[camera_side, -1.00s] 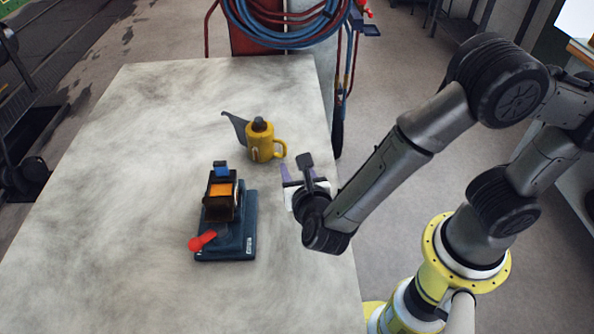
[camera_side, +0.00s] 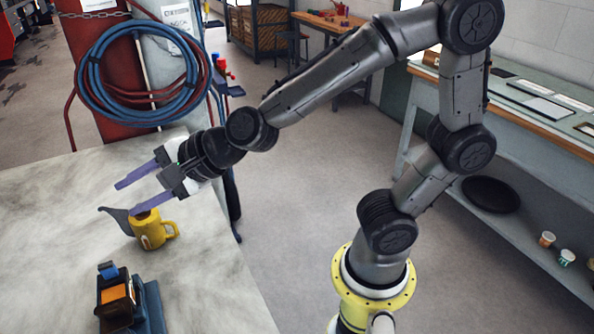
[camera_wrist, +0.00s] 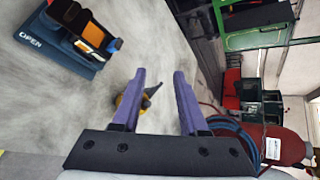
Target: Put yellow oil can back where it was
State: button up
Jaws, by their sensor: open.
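The yellow oil can (camera_side: 151,232) stands upright on the pale worktable (camera_side: 58,205), its dark spout pointing left and its handle on the right. In the wrist view the oil can (camera_wrist: 121,103) shows just beyond the left finger, which hides part of it. My gripper (camera_side: 124,197) is open and empty. Its two purple fingers are above the table, close over the can in the side view. I cannot tell whether a finger touches the can.
A dark blue vice-like device (camera_side: 128,303) with an orange block stands on the table in front of the can; in the wrist view it lies at upper left. A red cart with coiled blue hoses (camera_side: 95,85) stands behind the table. The table's left part is clear.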

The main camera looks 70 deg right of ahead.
jog(key=s+d+f+n+g+h, duration=0.1)
jog(key=s+d+n+g+h, duration=0.1)
jog(key=s+d+n, duration=0.5)
jog(key=s+d+n+g+h, duration=0.2)
jog(key=s+d+n+g, duration=0.2)
jog(key=s+d+n, duration=0.4)
jog(key=s+n, duration=0.4)
jog(key=s, duration=0.2)
jog(key=shift+s+d+f+n, duration=0.2)
jog(key=shift+d+f+n, duration=0.1)
jog(key=shift+f, duration=0.1)
